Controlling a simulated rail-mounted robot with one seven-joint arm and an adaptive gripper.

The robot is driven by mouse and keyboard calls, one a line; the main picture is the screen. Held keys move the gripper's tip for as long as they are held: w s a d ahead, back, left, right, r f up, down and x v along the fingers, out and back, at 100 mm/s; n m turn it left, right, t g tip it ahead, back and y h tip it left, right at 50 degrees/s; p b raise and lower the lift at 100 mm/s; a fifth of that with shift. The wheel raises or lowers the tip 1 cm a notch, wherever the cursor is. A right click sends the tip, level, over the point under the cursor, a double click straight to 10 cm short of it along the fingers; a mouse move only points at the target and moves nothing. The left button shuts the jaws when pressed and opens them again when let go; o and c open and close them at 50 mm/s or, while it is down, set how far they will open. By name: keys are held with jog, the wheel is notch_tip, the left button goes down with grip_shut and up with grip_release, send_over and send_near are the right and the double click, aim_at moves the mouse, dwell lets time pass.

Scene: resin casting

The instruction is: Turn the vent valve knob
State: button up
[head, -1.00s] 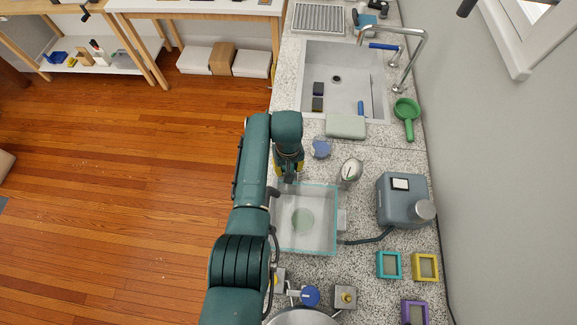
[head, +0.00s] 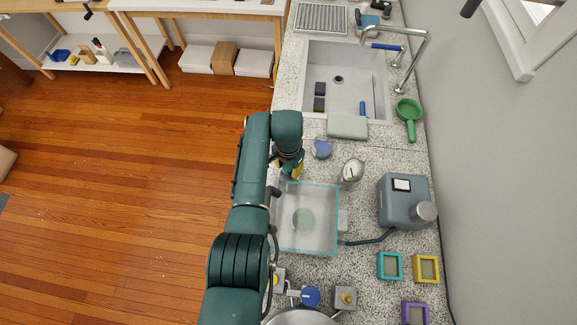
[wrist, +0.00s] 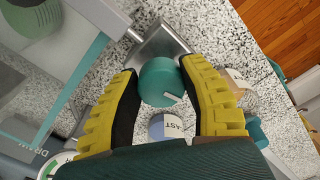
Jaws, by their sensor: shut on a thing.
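The vent valve knob (wrist: 160,84) is a round teal knob with a white mark on its lower right edge in the wrist view. It sits by a grey metal block (wrist: 158,44) at the corner of the clear chamber (wrist: 97,50). My gripper (wrist: 158,68) has its yellow ribbed fingers shut on the knob, one pad on each side. In the head view my gripper (head: 291,170) is at the far left corner of the clear teal-edged chamber (head: 338,222), and the knob is hidden there.
A grey pump (head: 402,200) stands right of the chamber, with a dark hose between them. Small coloured frames (head: 389,265) lie front right. The sink (head: 345,90) is farther back.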

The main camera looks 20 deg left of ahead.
jog(key=shift+s+f+m, duration=0.1)
jog(key=shift+f+m, duration=0.1)
jog(key=shift+m, duration=1)
jog(key=o, duration=1.2)
jog(key=shift+r, duration=0.15)
jog(key=shift+r, duration=0.25)
notch_tip(320, 180, up, 12)
jog(key=shift+f, duration=0.25)
